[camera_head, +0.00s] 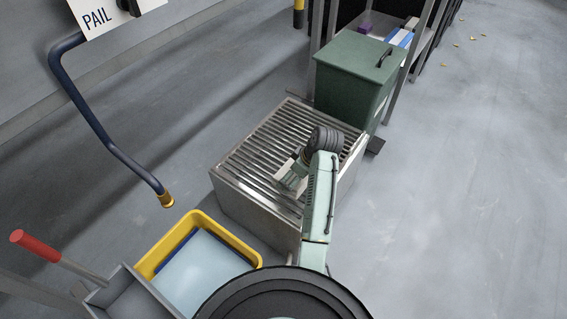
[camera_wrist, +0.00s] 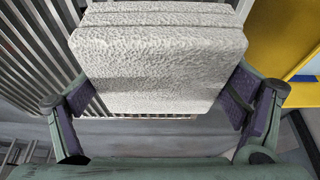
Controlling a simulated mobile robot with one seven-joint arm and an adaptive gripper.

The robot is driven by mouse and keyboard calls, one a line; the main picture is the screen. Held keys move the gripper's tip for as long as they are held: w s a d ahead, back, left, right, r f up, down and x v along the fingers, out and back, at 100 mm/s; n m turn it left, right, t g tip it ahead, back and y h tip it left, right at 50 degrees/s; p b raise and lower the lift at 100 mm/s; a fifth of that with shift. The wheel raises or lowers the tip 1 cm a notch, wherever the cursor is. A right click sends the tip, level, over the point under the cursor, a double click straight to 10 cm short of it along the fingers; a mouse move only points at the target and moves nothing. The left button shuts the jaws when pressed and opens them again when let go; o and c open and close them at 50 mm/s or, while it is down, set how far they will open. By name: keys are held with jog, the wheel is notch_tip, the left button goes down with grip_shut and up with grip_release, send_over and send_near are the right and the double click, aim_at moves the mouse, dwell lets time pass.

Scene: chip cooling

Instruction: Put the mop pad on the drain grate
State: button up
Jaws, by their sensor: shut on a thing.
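The mop pad (camera_wrist: 160,60) is a pale, textured, thick block that fills the upper middle of the wrist view. My gripper (camera_wrist: 158,108) is shut on it, with a purple-padded finger against each side. In the head view my gripper (camera_head: 290,178) is over the drain grate (camera_head: 262,140), a metal box with a slatted top. My arm covers part of the grate's right side. The grate's slats (camera_wrist: 32,45) also show behind the pad in the wrist view. I cannot tell whether the pad touches the slats.
A yellow bucket (camera_head: 247,249) with pale water stands in front of the grate at the left. A green lidded bin (camera_head: 345,85) stands behind it. A dark blue hose (camera_head: 105,135) with a brass end hangs at the left.

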jog(key=w+a, duration=0.1)
jog(key=w, duration=0.1)
jog(key=w+a, duration=0.1)
jog(key=w, duration=0.1)
jog(key=w+a, duration=0.1)
jog(key=w, duration=0.2)
jog(key=shift+a+f, duration=0.25)
jog(key=shift+f, duration=1.9)
jog(key=shift+f, duration=0.15)
jog(key=o, duration=0.9)
jog(key=shift+o, duration=0.2)
jog(key=v, duration=1.2)
